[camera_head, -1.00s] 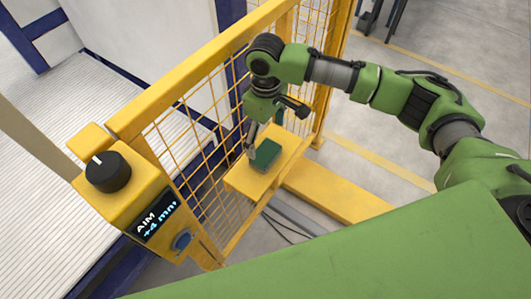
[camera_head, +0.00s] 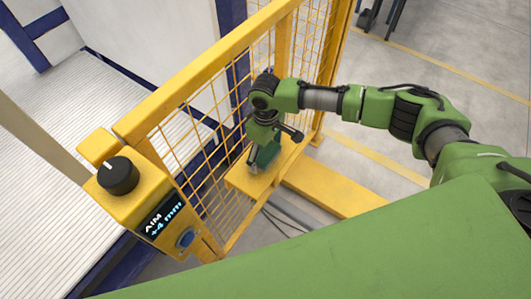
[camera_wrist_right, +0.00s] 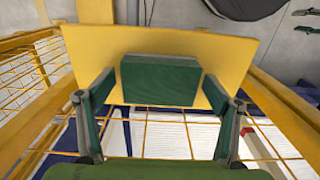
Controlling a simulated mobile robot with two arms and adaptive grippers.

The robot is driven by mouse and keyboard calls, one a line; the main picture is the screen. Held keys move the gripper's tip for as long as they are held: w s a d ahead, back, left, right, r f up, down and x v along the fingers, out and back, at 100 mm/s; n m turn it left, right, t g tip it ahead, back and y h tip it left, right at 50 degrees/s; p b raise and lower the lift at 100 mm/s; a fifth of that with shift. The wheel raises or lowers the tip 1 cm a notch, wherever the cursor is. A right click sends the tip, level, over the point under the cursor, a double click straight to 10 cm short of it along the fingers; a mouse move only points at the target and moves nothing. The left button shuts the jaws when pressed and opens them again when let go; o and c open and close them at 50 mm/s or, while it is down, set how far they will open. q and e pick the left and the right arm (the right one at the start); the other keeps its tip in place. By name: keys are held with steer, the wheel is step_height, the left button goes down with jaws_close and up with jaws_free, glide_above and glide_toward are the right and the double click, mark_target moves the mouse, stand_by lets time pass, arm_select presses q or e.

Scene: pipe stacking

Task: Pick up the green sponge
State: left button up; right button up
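The green sponge (camera_head: 268,155) is a dark green block on a small yellow shelf (camera_head: 240,180) on the fence. In the right wrist view the sponge (camera_wrist_right: 160,82) lies between the two fingertips of my right gripper (camera_wrist_right: 160,84), with the yellow shelf (camera_wrist_right: 230,48) behind it. A narrow gap shows on each side, so the gripper is open and not clamped on it. In the head view my right gripper (camera_head: 258,160) is low at the sponge and hides part of it. My left gripper is not in view.
A yellow mesh fence (camera_head: 205,130) stands directly beside the shelf. A control box with a black knob (camera_head: 118,175) and a display reading "AIM +4 mm" (camera_head: 163,218) is at the left. A yellow beam (camera_head: 335,190) runs low to the right. Open floor lies beyond.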

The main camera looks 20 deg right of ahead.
steer(key=c, duration=0.8)
steer(key=shift+r, duration=0.1)
steer(key=shift+r+b, duration=0.4)
steer(key=shift+r, duration=0.1)
steer(key=s+r+b, duration=0.3)
steer(key=s+r, duration=0.9)
steer(key=s, duration=0.2)
steer(key=shift+a, duration=0.4)
steer(key=shift+f, duration=0.15)
